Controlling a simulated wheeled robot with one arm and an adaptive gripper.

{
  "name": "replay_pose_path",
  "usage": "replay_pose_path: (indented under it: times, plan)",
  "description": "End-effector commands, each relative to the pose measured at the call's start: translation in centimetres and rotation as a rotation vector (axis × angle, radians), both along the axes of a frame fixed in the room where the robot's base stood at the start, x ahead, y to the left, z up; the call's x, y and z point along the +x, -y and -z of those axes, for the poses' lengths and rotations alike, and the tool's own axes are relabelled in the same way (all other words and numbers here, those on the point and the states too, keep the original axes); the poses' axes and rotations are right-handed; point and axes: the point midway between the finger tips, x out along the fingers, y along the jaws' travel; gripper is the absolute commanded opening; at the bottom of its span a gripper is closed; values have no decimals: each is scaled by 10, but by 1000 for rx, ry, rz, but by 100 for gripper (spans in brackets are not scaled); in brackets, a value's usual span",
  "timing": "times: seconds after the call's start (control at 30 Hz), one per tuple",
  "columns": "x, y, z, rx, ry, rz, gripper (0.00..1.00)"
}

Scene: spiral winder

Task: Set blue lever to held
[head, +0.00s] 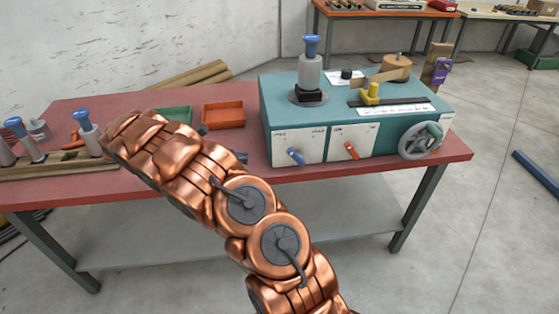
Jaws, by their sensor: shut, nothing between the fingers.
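The blue lever (296,156) is on a white front panel (312,148) at the left of the teal winder machine (285,118). Its handle slants down and to the right. Two small labels sit at the panel's upper left and upper right, too small to read surely. My copper arm rises from the bottom of the head view and reaches left over the table, clear of the lever in the picture.
An orange-red lever (352,151) sits on the neighbouring panel, and a handwheel (420,140) is at the machine's right. Green (175,113) and orange (223,116) trays lie left of the machine. A wooden rack (60,168) with blue-topped tools stands at the table's left.

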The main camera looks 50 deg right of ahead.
Motion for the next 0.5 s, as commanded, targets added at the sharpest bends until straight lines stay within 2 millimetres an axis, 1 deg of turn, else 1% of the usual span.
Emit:
replay_pose_path:
  times: [0.03,0.1,0.2,0.33,0.5]
  plan:
    - [5,0,12,-1,-24,-10,0]
    - [11,0,21,-4,-52,-22,0]
    - [17,-1,28,-6,-73,-35,0]
    - [20,-1,33,-6,-88,-42,0]
    - [20,-1,33,-6,-91,-44,0]
